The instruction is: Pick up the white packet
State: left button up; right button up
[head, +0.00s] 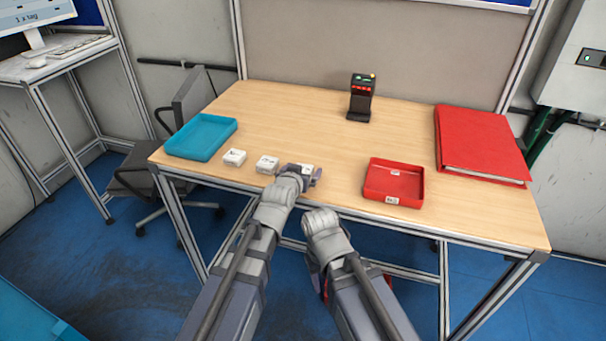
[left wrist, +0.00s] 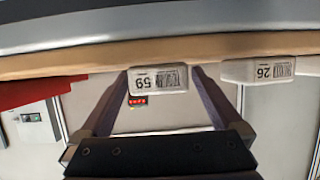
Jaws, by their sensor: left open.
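Three small white packets lie in a row near the table's front edge: a left one (head: 234,157), a middle one (head: 267,165) and a right one (head: 306,168), which my left gripper (head: 308,175) partly hides. In the left wrist view, which is upside down, a white packet labelled 59 (left wrist: 158,79) shows between the two open fingers of my left gripper (left wrist: 161,82). I cannot tell whether the fingers touch it. Another packet, labelled 26 (left wrist: 258,70), is to its right there. My right arm's wrist shows in the head view, but its fingers do not.
A blue tray (head: 231,125) is at the table's left. A red tray (head: 423,187) stands right of my left gripper. A black scanner (head: 361,105) stands at the back, and a large red binder (head: 482,140) lies at the right. The middle of the wooden table (head: 290,120) is clear.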

pick_arm(q)
jog(key=c, duration=1.5)
jog(key=shift+c, duration=0.2)
notch_tip(320, 180, up, 10)
jog(key=p, duration=1)
jog(key=shift+r, duration=0.1)
jog(key=shift+d, duration=0.1)
